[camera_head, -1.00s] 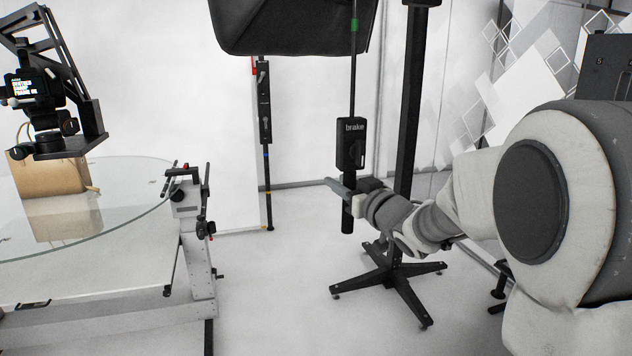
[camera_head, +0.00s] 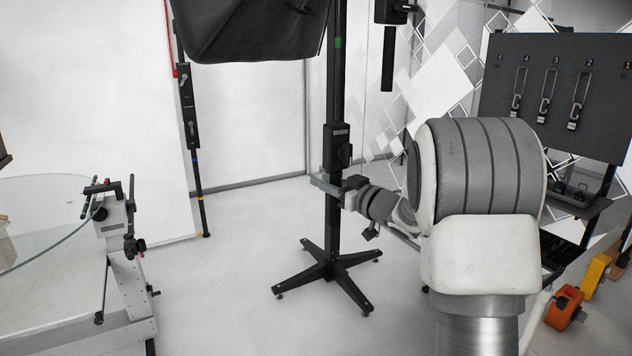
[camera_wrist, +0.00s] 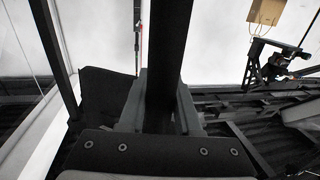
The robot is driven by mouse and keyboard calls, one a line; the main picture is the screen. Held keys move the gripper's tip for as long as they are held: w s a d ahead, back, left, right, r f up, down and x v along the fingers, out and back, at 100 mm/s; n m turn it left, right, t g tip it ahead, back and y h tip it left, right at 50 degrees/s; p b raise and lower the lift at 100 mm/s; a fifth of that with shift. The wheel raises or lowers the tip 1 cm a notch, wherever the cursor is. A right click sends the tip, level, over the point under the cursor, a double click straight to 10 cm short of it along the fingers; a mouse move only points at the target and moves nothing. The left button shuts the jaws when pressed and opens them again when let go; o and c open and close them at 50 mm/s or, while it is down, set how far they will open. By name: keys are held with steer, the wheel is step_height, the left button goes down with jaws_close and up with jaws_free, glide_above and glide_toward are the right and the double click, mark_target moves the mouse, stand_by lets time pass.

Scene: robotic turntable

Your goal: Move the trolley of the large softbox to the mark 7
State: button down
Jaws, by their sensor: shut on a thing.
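The large softbox (camera_head: 245,30) shows only its dark lower part at the top of the head view. Its black column (camera_head: 334,95) rises from a trolley with a star-shaped foot (camera_head: 328,270) on the white floor. A dark brake bar (camera_head: 338,150) lines up with the column. My gripper (camera_head: 328,186) is shut on the lower part of this bar, in front of the column. In the wrist view a dark upright bar passes between the fingers (camera_wrist: 160,105); the grip contact is partly hidden. No mark 7 shows.
A glass turntable table (camera_head: 125,235) stands at left, with open white floor (camera_head: 225,285) before the trolley. A thin pole (camera_head: 193,135) stands by the white backdrop. A dark panel with numbered hooks (camera_head: 560,85) and orange and yellow items (camera_head: 565,308) are at right.

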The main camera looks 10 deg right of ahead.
steer(key=shift+d, duration=0.15)
steer(key=c, duration=0.6)
jaws_free()
steer(key=b+v, duration=0.1)
steer(key=v, duration=1.6)
steer(key=shift+s+d, duration=0.1)
steer(key=shift+s, duration=0.05)
